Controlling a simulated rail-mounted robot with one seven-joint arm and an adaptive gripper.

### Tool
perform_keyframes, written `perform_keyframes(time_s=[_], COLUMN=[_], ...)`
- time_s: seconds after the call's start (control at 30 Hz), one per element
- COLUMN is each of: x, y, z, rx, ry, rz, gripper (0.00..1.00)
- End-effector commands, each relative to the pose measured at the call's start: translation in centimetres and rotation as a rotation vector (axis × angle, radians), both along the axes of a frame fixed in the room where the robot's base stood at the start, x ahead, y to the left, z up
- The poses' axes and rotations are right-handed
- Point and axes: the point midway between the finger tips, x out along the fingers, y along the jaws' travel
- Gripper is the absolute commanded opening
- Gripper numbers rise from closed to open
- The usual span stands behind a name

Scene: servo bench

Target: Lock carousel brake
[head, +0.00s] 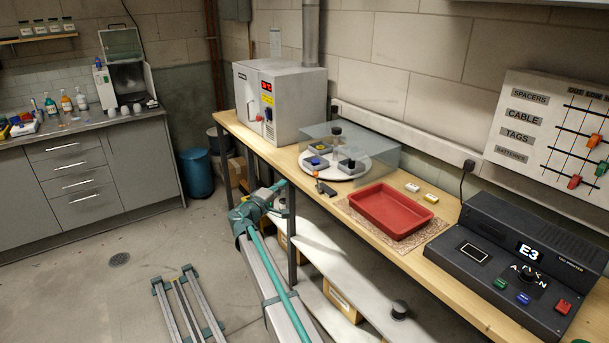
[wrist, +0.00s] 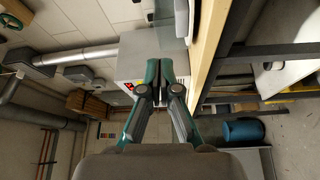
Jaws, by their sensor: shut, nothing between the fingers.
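The carousel (head: 348,174) is a pale round disc on the bench under a clear cover, with several dark holders and a dark central post. A small dark lever-like part (head: 325,188) sits at its front edge, below an orange knob (head: 316,174); I cannot tell whether this is the brake or how it is set. My gripper (wrist: 165,68) is shut and empty in the wrist view. In the head view my teal and grey arm is in front of the bench, left of the carousel, apart from the lever.
The oven-like box (head: 280,100) stands left of the carousel and also shows in the wrist view beyond my fingers. A red tray (head: 391,211) and a dark console (head: 520,262) stand to the right. The wooden bench edge (head: 400,268) runs along the front; open floor lies left.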

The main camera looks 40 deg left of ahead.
Motion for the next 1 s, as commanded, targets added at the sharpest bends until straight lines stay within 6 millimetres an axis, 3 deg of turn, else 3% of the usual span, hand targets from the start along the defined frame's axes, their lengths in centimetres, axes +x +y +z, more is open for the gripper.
perform_keyframes(time_s=[0.53, 1.0], x=[1.0, 9.1], y=[0.3, 2.0], z=[0.1, 0.6], rx=[0.01, 0.01], ry=[0.004, 0.005], rz=[0.003, 0.002], gripper=[0.0, 0.0])
